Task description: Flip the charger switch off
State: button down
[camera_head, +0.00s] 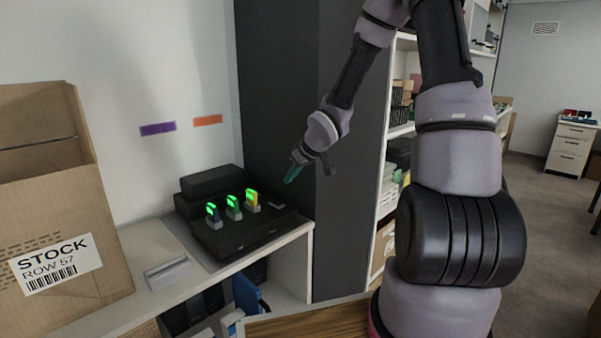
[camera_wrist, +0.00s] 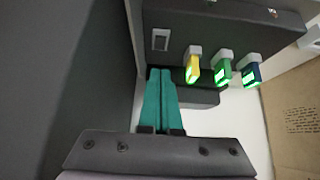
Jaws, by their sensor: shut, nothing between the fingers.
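The black charger (camera_head: 245,236) lies on the white shelf top, with three small devices with lit green screens standing in its row of docks. It also shows in the wrist view (camera_wrist: 225,20). Its switch (camera_wrist: 160,39) is a small light-framed rectangle at the end beside the yellow device; in the head view it is a small pale patch (camera_head: 276,204). I cannot tell which way the switch is tipped. My gripper (camera_head: 292,175) has teal fingers, shut and empty. It is above and to the right of the charger in the head view. In the wrist view the fingertips (camera_wrist: 160,72) point toward the switch, apparently apart from it.
A dark grey panel (camera_head: 277,100) stands close behind my gripper. Black cases (camera_head: 212,182) lie behind the charger. A carton marked STOCK (camera_head: 45,215) stands at the left, with a pale holder (camera_head: 167,274) between it and the charger. A shelf unit (camera_head: 398,132) is at the right.

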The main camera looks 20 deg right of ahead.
jog(key=shift+s+f+v, duration=0.1)
jog(key=shift+s+v, duration=0.05)
jog(key=shift+v, duration=0.6)
jog(key=shift+s+f+v, duration=0.1)
jog(key=shift+v, duration=0.6)
jog(key=shift+s+f+v, duration=0.15)
jog(key=shift+v, duration=0.6)
jog(key=shift+d, duration=0.2)
jog(key=s+d+r+m+h, duration=0.3)
jog(key=s+r, duration=0.2)
jog(key=r, duration=0.2)
jog(key=s+d+r+m+h, duration=0.25)
jog(key=s+d+r, duration=0.2)
jog(key=r, duration=0.25)
jog(key=s+a+r+m+y, duration=0.1)
jog(key=s+r+m+y, duration=0.1)
jog(key=s+r, duration=0.2)
jog(key=s+a+r+m+y, duration=0.2)
jog(key=s+r, duration=0.3)
jog(key=s, duration=0.6)
jog(key=shift+a+m, duration=0.35)
